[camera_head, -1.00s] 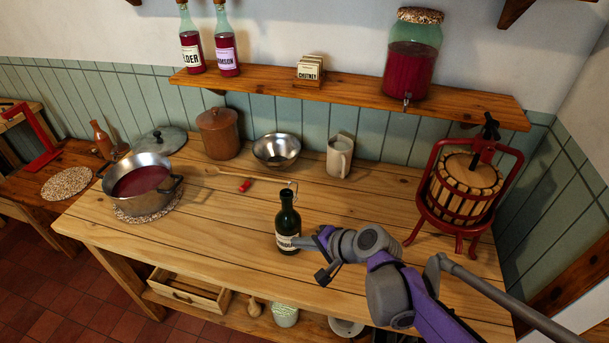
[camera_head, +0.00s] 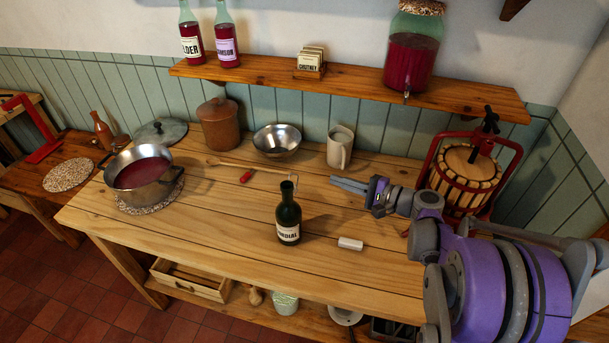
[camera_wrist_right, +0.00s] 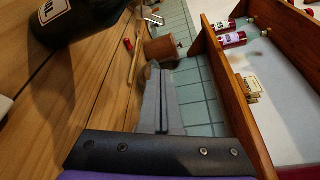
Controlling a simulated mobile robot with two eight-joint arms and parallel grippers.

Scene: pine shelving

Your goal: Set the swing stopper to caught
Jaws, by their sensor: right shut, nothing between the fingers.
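A dark green bottle (camera_head: 288,218) with a white label stands upright on the pine table. The thin light wire of its swing stopper (camera_head: 293,181) shows at the top of the neck; it is too small to tell whether it is caught. My right gripper (camera_head: 347,185) is shut and empty, to the right of the bottle neck and apart from it, fingers pointing left. In the right wrist view the fingers (camera_wrist_right: 161,98) lie together, and the bottle (camera_wrist_right: 90,22) lies at upper left, with pale wire bits (camera_wrist_right: 152,17) by its neck. My left gripper is not in view.
A white block (camera_head: 350,243) lies right of the bottle. A red fruit press (camera_head: 466,180) stands behind my right arm. A shelf (camera_head: 350,82) overhangs the back.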

